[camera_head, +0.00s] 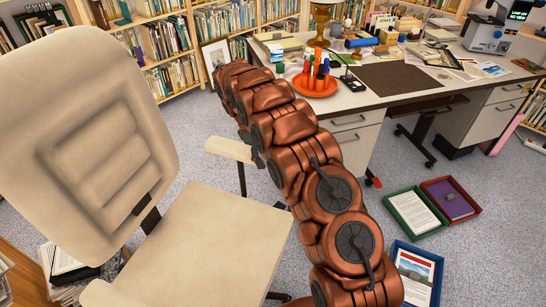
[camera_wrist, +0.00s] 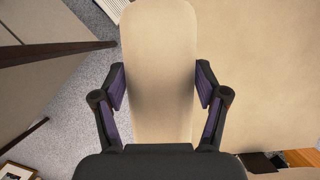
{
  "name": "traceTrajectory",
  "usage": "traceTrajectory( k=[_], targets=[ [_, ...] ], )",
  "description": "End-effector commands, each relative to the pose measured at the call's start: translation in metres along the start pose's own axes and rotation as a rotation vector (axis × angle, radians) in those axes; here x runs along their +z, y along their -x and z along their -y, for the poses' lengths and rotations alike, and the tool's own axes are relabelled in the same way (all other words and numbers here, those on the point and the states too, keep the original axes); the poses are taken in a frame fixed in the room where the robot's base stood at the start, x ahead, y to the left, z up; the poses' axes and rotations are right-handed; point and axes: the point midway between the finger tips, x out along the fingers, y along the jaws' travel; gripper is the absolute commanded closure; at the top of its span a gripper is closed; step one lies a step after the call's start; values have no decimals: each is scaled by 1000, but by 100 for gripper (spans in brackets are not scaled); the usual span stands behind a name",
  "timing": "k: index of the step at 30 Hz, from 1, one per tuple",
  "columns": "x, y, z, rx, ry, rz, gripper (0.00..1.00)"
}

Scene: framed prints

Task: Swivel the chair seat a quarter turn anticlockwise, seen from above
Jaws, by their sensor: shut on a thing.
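The beige office chair shows in the head view, with its tall backrest (camera_head: 85,140) at the left and its square seat (camera_head: 210,240) at the lower middle. The seat's front edge faces toward the lower right. The armrest (camera_head: 229,149) on the desk side shows partly beside my arm. In the wrist view that armrest pad (camera_wrist: 158,40) lies lengthwise between the two fingers of my gripper (camera_wrist: 161,85), which is shut on it. Beige chair upholstery (camera_wrist: 260,80) fills the right of the wrist view. My gripper is hidden behind my arm in the head view.
A desk (camera_head: 385,85) with an orange pen tray (camera_head: 315,85) stands behind my arm. Trays (camera_head: 415,212) lie on the floor at right. A framed print (camera_head: 216,58) leans behind the arm. Stacked papers (camera_head: 75,275) lie beside the chair; carpet between chair and desk is partly clear.

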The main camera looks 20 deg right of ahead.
Motion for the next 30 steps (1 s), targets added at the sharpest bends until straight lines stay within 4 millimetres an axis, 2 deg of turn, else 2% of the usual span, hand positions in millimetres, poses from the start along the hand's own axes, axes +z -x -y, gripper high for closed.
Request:
traceTrajectory(
  k=[15,16,23,30],
  targets=[
    [-4,1,0,7,18,4,90],
    [-4,1,0,7,18,4,26],
    [-4,2,0,6,17,3,2],
    [-5,2,0,6,17,2,2]
  ],
)
